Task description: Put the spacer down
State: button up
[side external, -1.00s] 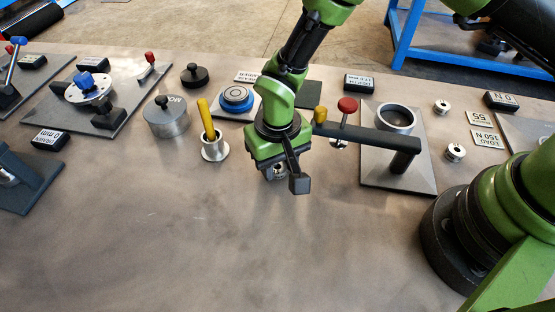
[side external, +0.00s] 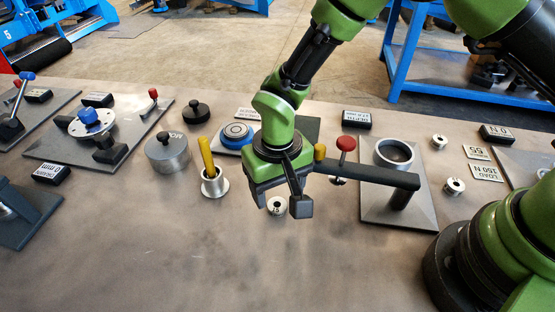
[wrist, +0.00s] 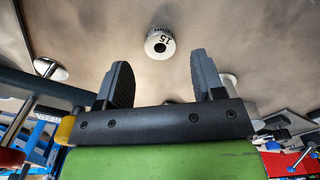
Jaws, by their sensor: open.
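The spacer (side external: 277,207) is a small silver ring with a dark hole, standing on the bare tabletop. Nothing is held.
A yellow-handled pin in a metal cup (side external: 213,184) stands to the left. A red-knobbed pin (side external: 346,146) and a plate (side external: 376,213) with a ring stand are right. Two other small rings (side external: 454,187) (side external: 439,141) lie farther right. The front table is clear.

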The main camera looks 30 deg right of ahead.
notch_tip(320, 180, up, 8)
notch_tip(320, 180, up, 10)
jog(key=m+t+y, duration=0.1)
jog(key=t, duration=0.1)
send_over(278, 205)
jog(key=d, duration=0.5)
jog(key=s+d+r+m+t, duration=0.1)
jog(key=s+d+r+t, duration=0.1)
jog(key=s+d+r, duration=0.2)
jog(key=s+d+r+t+y, duration=0.1)
jog(key=s+d+r, duration=0.4)
jog(key=s, duration=0.5)
jog(key=shift+d+r+m+t, duration=0.2)
jog(key=shift+d+m+t, duration=0.2)
jog(key=shift+d+t, duration=0.35)
jog(key=shift+o, duration=0.5)
jog(key=shift+s+f+t, duration=0.1)
jog(key=shift+s+t, duration=0.25)
jog(key=shift+s, duration=0.3)
